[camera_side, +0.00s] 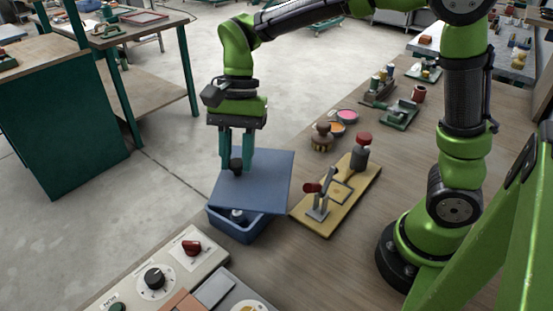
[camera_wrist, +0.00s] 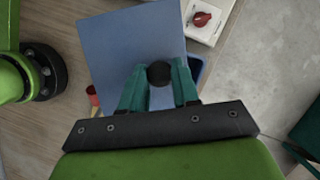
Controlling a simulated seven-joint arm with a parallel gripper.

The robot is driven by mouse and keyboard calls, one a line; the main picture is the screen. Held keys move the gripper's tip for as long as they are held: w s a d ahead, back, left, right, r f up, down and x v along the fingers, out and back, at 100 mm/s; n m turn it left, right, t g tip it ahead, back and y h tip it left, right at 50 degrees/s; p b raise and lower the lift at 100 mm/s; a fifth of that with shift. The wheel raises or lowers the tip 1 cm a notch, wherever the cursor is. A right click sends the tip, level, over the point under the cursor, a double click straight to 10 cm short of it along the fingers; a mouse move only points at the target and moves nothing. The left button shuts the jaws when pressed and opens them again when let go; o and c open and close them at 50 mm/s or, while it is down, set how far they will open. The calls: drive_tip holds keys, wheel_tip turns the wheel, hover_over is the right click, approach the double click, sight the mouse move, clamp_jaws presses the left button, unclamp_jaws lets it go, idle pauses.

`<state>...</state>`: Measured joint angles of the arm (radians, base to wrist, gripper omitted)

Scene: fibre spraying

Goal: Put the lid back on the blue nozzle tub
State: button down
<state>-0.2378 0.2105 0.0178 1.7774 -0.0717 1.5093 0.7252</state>
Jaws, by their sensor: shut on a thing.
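The lid (camera_side: 268,183) is a flat blue square plate with a black knob (camera_side: 236,166). My gripper (camera_side: 236,164) is shut on the knob and holds the lid above the blue nozzle tub (camera_side: 240,233). The lid is turned relative to the tub and covers part of its opening. A nozzle (camera_side: 238,215) shows inside the tub near its front. In the wrist view the lid (camera_wrist: 130,45) fills the middle, with the knob (camera_wrist: 159,74) between my fingers, and a corner of the tub (camera_wrist: 196,68) shows at the right. Whether lid and tub touch is unclear.
A yellow board with a toggle clamp (camera_side: 337,195) lies right of the tub. A control panel (camera_side: 165,270) with knobs stands in front. A brown wooden-looking knobbed item (camera_side: 322,138) and pink and orange dishes (camera_side: 347,116) sit behind. The bench's left edge is close to the tub.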

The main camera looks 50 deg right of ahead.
drive_tip(key=w+d+m, duration=0.1)
drive_tip(key=w, duration=0.1)
drive_tip(key=w+d+m+t, duration=0.1)
drive_tip(key=w+d+m, duration=0.1)
drive_tip(key=w+d+m+y, duration=0.1)
drive_tip(key=w+m, duration=0.1)
drive_tip(key=shift+w+d+t, duration=0.15)
drive_tip(key=shift+w+t, duration=0.1)
drive_tip(key=shift+t, duration=0.05)
wheel_tip(320, 180, down, 4)
drive_tip(key=shift+f, duration=0.25)
wheel_tip(320, 180, down, 7)
drive_tip(key=shift+f, duration=0.1)
drive_tip(key=c, duration=0.8)
unclamp_jaws()
drive_tip(key=shift+o, duration=0.2)
